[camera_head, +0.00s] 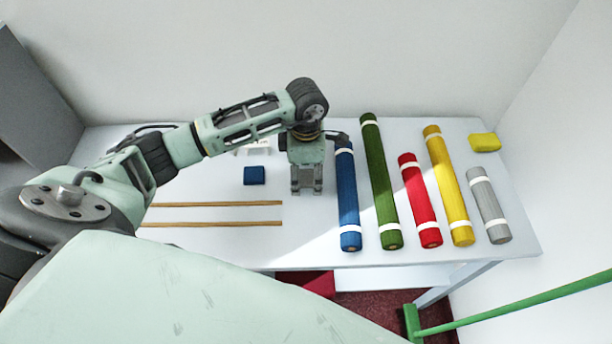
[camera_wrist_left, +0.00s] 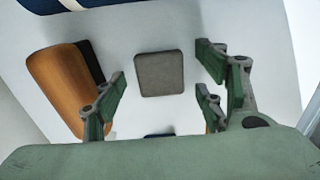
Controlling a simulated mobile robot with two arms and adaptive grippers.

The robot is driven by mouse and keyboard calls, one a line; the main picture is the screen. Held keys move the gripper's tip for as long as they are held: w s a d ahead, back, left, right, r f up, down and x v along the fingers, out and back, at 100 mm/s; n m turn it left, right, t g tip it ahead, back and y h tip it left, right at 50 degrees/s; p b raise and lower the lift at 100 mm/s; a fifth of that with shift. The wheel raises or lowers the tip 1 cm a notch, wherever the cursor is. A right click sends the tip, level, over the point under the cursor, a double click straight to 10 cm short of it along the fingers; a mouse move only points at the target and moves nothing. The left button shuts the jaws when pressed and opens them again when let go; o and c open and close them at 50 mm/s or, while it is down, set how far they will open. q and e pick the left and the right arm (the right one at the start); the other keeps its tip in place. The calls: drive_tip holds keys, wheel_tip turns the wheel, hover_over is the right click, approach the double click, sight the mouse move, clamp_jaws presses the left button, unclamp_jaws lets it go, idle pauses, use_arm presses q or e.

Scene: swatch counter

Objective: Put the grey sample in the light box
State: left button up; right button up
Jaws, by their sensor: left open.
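The grey sample (camera_wrist_left: 160,74) is a flat, rounded square on the pale counter in the left wrist view. In the head view it does not show, and my arm and gripper cover that part of the counter. My left gripper (camera_head: 306,190) points down just left of the blue roll. In the left wrist view its green-padded fingers (camera_wrist_left: 168,88) are open and empty, with the sample seen between and beyond them. A white object (camera_head: 252,150), partly behind my left arm, may be the light box, but I cannot tell. My right gripper does not show.
Blue (camera_head: 347,200), green (camera_head: 379,180), red (camera_head: 419,200), yellow (camera_head: 449,190) and grey (camera_head: 488,205) rolls lie at right. A yellow pad (camera_head: 484,142) lies behind. A blue square (camera_head: 254,176) and wooden strips (camera_head: 215,204) lie left. An orange-brown object (camera_wrist_left: 62,80) shows beside the sample.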

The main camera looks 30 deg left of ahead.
use_arm(q)
drive_tip(key=shift+c, duration=0.5)
drive_tip(key=c, duration=0.9)
drive_tip(key=shift+r, duration=0.1)
